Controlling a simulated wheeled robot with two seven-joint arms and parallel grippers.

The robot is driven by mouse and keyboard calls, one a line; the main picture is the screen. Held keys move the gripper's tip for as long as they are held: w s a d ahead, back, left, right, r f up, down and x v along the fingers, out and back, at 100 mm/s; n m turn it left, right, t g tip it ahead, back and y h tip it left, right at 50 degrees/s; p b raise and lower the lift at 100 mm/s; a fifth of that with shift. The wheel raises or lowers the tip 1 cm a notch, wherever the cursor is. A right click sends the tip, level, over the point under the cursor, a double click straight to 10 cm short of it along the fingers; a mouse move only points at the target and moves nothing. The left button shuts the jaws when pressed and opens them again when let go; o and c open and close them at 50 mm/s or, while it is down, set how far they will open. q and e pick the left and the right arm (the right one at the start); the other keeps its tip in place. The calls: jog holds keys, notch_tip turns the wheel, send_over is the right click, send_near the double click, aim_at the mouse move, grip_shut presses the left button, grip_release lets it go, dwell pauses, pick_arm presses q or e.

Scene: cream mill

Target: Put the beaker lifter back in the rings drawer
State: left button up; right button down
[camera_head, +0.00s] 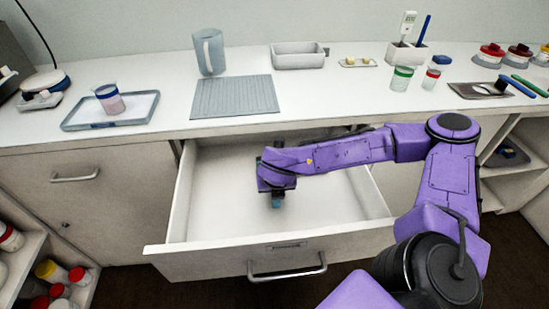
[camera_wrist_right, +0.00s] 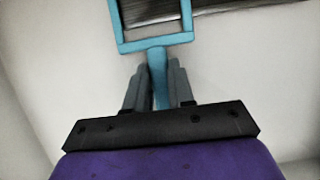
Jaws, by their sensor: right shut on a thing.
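The beaker lifter (camera_wrist_right: 157,72) is a light-blue tool with a square open frame and a short handle. My right gripper (camera_wrist_right: 159,85) is shut on its handle. In the head view the lifter (camera_head: 276,203) shows only as a small blue piece below my right gripper (camera_head: 276,192), which points down inside the open drawer (camera_head: 231,245). The drawer is pulled out of the counter and its visible floor is bare and white. I cannot tell whether the lifter touches the floor. My left gripper is not in view.
Red-lidded and green-lidded jars stand at the right. A closed cabinet with a handle (camera_head: 75,175) is at the left.

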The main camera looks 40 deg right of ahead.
jog(key=shift+f, duration=0.2)
jog(key=shift+f, duration=0.1)
jog(key=c, duration=1)
grip_release()
jog(key=p+v, duration=0.1)
jog(key=v, duration=1.1)
jog(key=shift+a, duration=0.15)
